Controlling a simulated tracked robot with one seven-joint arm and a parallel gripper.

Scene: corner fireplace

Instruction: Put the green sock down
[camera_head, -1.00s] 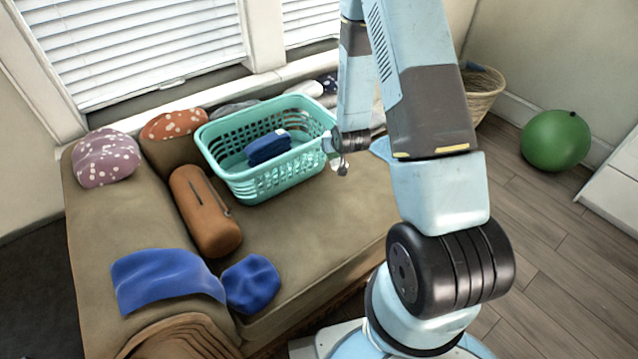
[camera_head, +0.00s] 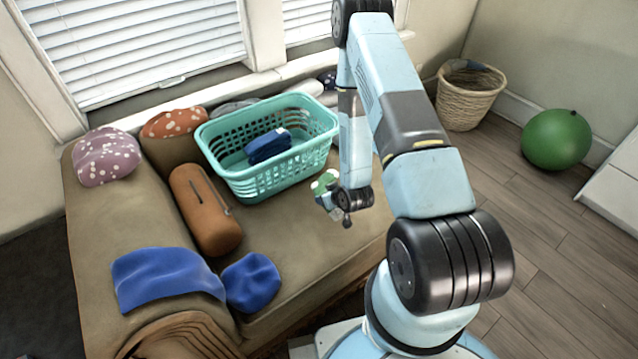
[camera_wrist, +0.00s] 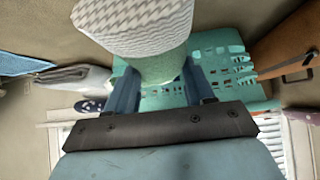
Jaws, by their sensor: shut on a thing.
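The green sock (camera_head: 323,181) is small in the head view, partly hidden by my gripper (camera_head: 328,196), beside the right end of the teal basket and above the couch seat. In the wrist view the sock (camera_wrist: 160,66) is pale green with a white patterned part toward the top. The two blue fingers of my gripper (camera_wrist: 160,82) are shut on it from both sides. Its lower end is hidden by the gripper body. I cannot tell whether it touches the seat.
The teal basket (camera_head: 275,186) stands on the couch (camera_head: 290,226) with a dark blue folded item (camera_head: 266,148) in it. A brown cylinder (camera_head: 205,210) lies left of it. The seat in front of the basket is clear.

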